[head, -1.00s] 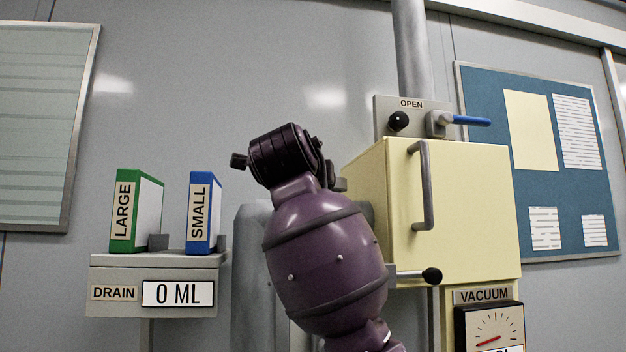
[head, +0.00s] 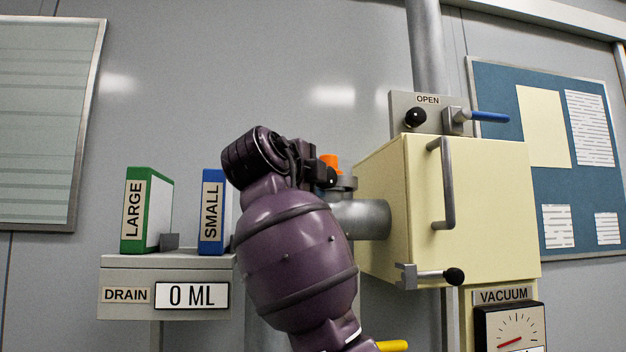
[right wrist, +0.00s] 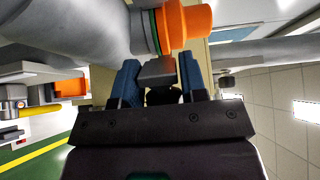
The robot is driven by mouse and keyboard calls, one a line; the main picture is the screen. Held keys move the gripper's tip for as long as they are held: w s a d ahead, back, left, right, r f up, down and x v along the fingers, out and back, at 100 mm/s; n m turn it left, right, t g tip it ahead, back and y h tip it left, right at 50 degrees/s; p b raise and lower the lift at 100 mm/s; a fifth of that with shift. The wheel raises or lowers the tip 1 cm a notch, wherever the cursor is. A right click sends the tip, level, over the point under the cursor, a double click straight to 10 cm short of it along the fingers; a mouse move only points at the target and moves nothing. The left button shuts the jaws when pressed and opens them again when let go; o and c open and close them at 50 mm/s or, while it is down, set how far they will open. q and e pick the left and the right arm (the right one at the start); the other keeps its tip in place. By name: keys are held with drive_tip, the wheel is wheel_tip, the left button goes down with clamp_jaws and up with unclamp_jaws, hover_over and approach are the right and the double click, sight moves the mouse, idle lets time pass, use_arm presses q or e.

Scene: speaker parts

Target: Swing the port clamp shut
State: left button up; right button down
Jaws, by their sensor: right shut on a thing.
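An orange cap (head: 329,161) sits on the upright grey port (head: 344,184) at the left side of the cream chamber. In the right wrist view the orange cap (right wrist: 184,22) meets a grey pipe at a green ring. A dark grey block, seemingly part of the port clamp (right wrist: 157,71), sits beside this joint. My right gripper (right wrist: 160,78) has its blue fingers on either side of the block and is shut on it. In the head view my right gripper (head: 318,176) is at the port, partly hidden by my purple arm. The rest of the clamp is hidden. My left gripper is not in view.
The cream chamber (head: 385,225) has a grey door handle (head: 446,185) and a black-knobbed latch (head: 453,276). A blue-handled valve (head: 490,117) is above it. The DRAIN stand (head: 118,270) with green and blue binders is left of my arm.

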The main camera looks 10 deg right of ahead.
drive_tip(key=c, duration=0.8)
unclamp_jaws()
drive_tip(key=shift+f, duration=0.1)
drive_tip(key=shift+o, duration=0.2)
drive_tip(key=shift+s, duration=0.1)
drive_tip(key=b+v, duration=0.2)
drive_tip(key=v, duration=0.8)
drive_tip(key=shift+s+a, duration=0.25)
